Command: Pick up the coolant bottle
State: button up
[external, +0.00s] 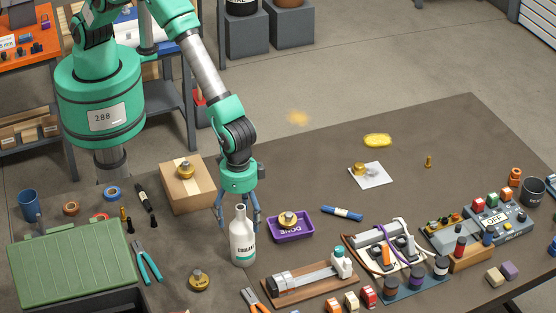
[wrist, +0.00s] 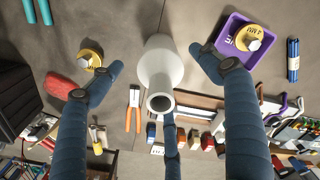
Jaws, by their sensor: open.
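The coolant bottle (external: 242,244) is white with a teal band and dark lettering, and stands upright on the brown table. My gripper (external: 238,222) points down at it, with spread fingers showing behind and on both sides of the bottle's upper part. In the wrist view the bottle (wrist: 162,66) lies between the two blue side fingers of my gripper (wrist: 156,62), its open mouth facing the camera. Gaps show on both sides, so the side fingers do not touch it. Another finger shows below the mouth; I cannot tell whether it touches the bottle.
A purple tray (external: 306,233) with a brass part stands just right of the bottle. A cardboard box (external: 202,199) is behind left, pliers (external: 148,262) and a green case (external: 72,264) are left. A wooden board with a clamp-like tool (external: 310,282) lies front right. The table's back right is mostly clear.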

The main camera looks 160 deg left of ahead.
aim_at(242, 227)
jog(key=shift+f, duration=2.4)
jog(key=shift+w, duration=0.1)
grip_shut()
jog(key=shift+r, duration=0.2)
jog(key=shift+r, duration=1.55)
jog(key=s+d, duration=0.2)
jog(key=s, duration=0.5)
jog(key=s+d+r+b, duration=0.1)
jog(key=s+d, duration=0.1)
jog(key=s, duration=0.6)
jog(key=shift+d+r, duration=0.3)
jog(key=shift+d, duration=0.1)
jog(key=shift+s, duration=0.1)
